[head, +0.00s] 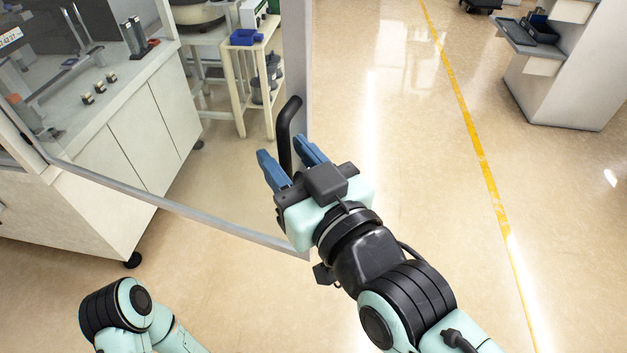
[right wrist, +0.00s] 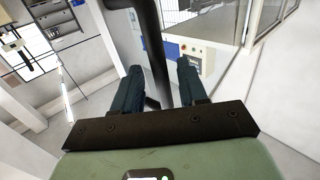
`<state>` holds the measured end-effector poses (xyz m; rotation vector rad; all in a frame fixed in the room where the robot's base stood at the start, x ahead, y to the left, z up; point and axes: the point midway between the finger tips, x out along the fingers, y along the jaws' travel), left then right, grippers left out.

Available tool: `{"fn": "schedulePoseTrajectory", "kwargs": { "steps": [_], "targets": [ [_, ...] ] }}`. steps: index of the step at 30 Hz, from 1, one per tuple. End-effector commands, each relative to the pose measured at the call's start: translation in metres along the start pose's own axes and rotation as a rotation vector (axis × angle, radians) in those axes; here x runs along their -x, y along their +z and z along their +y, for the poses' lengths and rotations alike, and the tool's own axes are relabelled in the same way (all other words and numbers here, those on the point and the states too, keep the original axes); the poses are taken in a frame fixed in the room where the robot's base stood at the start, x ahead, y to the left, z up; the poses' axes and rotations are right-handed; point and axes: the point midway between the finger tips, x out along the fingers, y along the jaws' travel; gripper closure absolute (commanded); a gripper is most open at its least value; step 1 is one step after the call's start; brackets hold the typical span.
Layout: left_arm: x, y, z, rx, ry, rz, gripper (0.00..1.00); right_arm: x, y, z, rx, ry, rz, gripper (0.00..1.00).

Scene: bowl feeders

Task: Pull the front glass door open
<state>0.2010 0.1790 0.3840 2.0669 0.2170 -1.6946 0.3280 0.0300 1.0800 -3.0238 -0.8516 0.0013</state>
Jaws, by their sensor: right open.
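The glass door (head: 180,207) shows in the head view as a clear pane with a grey bottom rail and a grey upright post (head: 298,60) at its right edge. A black bar handle (head: 284,130) is on that post. My right gripper (head: 281,149) is open at the handle, with its blue fingers on either side of it. In the right wrist view the dark handle bar (right wrist: 152,45) passes between the two open fingers (right wrist: 158,72). I cannot tell whether either finger touches it. My left arm shows at the lower left, but its gripper is out of view.
Behind the glass stands a white cabinet (head: 150,140) on castors with small parts on top. A cream cart (head: 240,85) with a blue bin (head: 246,37) is further back. The floor (head: 420,180) right of the door is clear, up to a white cabinet (head: 565,85).

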Motion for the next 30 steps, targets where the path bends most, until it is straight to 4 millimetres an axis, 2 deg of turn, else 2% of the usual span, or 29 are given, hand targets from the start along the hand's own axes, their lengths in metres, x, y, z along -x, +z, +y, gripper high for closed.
{"fn": "schedulePoseTrajectory", "kwargs": {
  "steps": [5, 12, 18, 24, 30],
  "targets": [
    [0.002, -0.002, 0.002, -0.002, 0.004, 0.007, 0.57, 0.022, -0.001, -0.002, 0.001, -0.003, 0.003, 0.58],
    [0.006, -0.008, 0.006, -0.006, 0.011, 0.024, 0.57, 0.076, -0.002, -0.002, 0.001, -0.005, 0.006, 0.58],
    [0.009, -0.012, 0.010, -0.009, 0.017, 0.039, 0.57, 0.112, -0.002, -0.002, 0.000, -0.005, 0.005, 0.58],
    [0.011, -0.015, 0.012, -0.011, 0.020, 0.046, 0.57, 0.128, -0.001, -0.001, -0.001, -0.005, 0.002, 0.58],
    [0.011, -0.015, 0.012, -0.011, 0.021, 0.046, 0.57, 0.129, 0.000, -0.001, -0.001, -0.005, 0.000, 0.58]
  ]
}}
